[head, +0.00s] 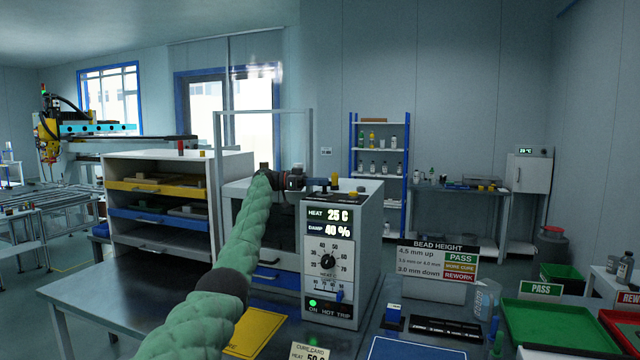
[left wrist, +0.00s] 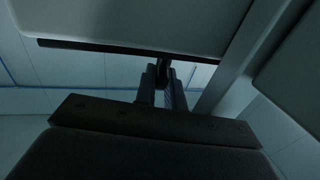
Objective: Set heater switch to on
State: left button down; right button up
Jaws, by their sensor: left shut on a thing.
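The grey heater box (head: 368,235) stands on the bench, its panel reading HEAT 25 C and DAMP 40 %. Which control is the heater switch is not clear. My left gripper (head: 296,180) is at the box's top, left of the panel and well above the lever. In the left wrist view its fingers (left wrist: 163,88) are shut around a small dark part (left wrist: 163,66) below a pale panel. My right gripper is not in view.
A shelf unit with yellow and blue trays (head: 150,187) stands left of the box. A BEAD HEIGHT sign (head: 437,262) and a green tray (head: 548,324) are to the right. A yellow sheet (head: 258,333) lies in front. The bench at left (head: 130,290) is clear.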

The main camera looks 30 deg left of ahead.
pick_arm(q)
jog(key=c, duration=1.6)
grip_release()
jog(key=shift+r, duration=0.1)
jog(key=shift+o, duration=0.6)
jog(key=shift+s+r, duration=0.1)
jog(key=shift+n+t+y, duration=0.3)
jog(key=shift+n+t, duration=0.1)
jog(key=shift+t, duration=0.2)
